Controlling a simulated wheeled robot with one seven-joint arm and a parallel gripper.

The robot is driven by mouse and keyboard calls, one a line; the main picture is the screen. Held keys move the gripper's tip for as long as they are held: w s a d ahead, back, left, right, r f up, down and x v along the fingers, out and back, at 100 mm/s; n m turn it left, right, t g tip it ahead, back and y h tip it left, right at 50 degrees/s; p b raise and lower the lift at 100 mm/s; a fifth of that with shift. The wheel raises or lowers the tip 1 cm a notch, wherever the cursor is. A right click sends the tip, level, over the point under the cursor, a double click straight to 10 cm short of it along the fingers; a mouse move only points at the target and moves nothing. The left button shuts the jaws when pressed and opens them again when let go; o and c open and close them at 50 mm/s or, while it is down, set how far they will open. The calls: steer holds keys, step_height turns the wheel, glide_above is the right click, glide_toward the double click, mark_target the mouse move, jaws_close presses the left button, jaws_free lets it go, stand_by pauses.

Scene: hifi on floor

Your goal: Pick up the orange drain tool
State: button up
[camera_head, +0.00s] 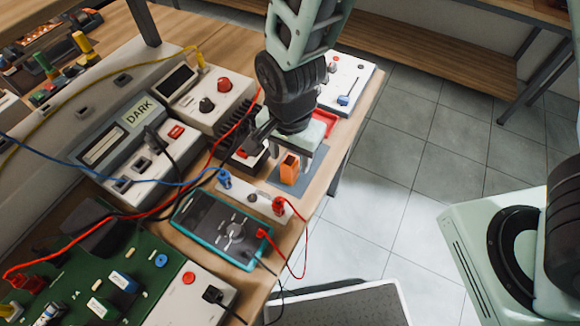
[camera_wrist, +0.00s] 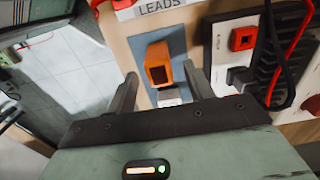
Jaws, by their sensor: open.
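The orange drain tool (camera_head: 289,169) is a small block-like piece with a dark opening in its top. It stands on a blue-grey mat (camera_head: 311,166) near the table's edge. In the wrist view the tool (camera_wrist: 158,62) stands just beyond the fingertips, between their lines, and is not touched. My gripper (camera_wrist: 161,82) is open and empty, with one finger on each side. In the head view my gripper (camera_head: 268,138) hangs beside and above the tool; its fingers are partly hidden there. A small pale piece (camera_wrist: 169,97) lies in front of the tool.
A box with a red knob and cooling fins (camera_head: 226,100) stands close to the left of my gripper. A teal-cased meter (camera_head: 228,229) and red, black and blue leads crowd the bench in front. A "LEADS" label (camera_wrist: 160,5) shows behind the mat. Open floor (camera_head: 375,205) lies right.

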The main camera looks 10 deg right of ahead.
mark_target(290, 170)
step_height(290, 170, down, 5)
steer(key=shift+s+f+p, duration=0.1)
steer(key=shift+p, duration=0.2)
steer(key=c, duration=1)
